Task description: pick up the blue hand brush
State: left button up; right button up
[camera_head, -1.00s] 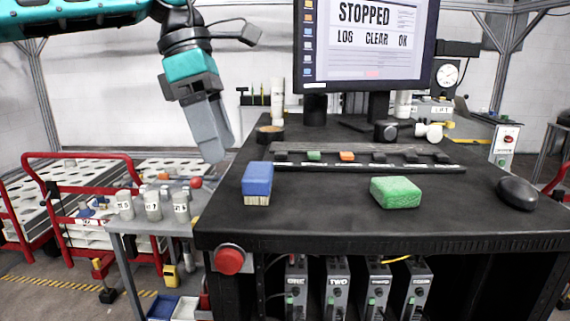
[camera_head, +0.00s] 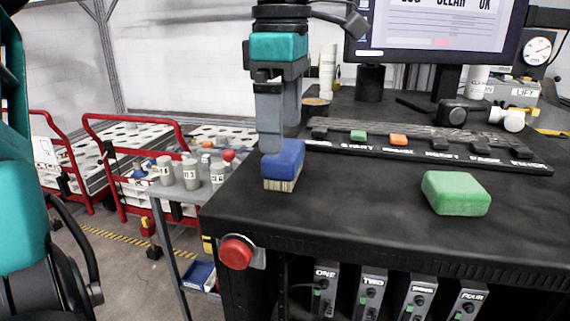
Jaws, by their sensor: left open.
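The blue hand brush (camera_head: 286,161) stands near the left edge of the black desk (camera_head: 345,215), its pale bristles facing down and toward me. My left gripper (camera_head: 273,148) points straight down at the brush's far left end. One grey finger overlaps the brush's top left in the picture. The jaws are open; I cannot tell whether a finger touches the brush. The far side of the brush is partly hidden. My right gripper is not in view.
A green sponge (camera_head: 455,193) lies to the right on the desk. A black strip of buttons (camera_head: 430,150) runs behind the brush. A monitor (camera_head: 440,35) stands at the back. A red button (camera_head: 237,252) sits on the desk's front left. Desk space between brush and sponge is clear.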

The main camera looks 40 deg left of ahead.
aim_at(285, 148)
pick_arm(q)
notch_tip(285, 148, down, 5)
jog(key=shift+w+d+f, duration=0.1)
jog(key=shift+w, duration=0.05)
jog(key=shift+c, duration=0.3)
jog(key=c, duration=0.6)
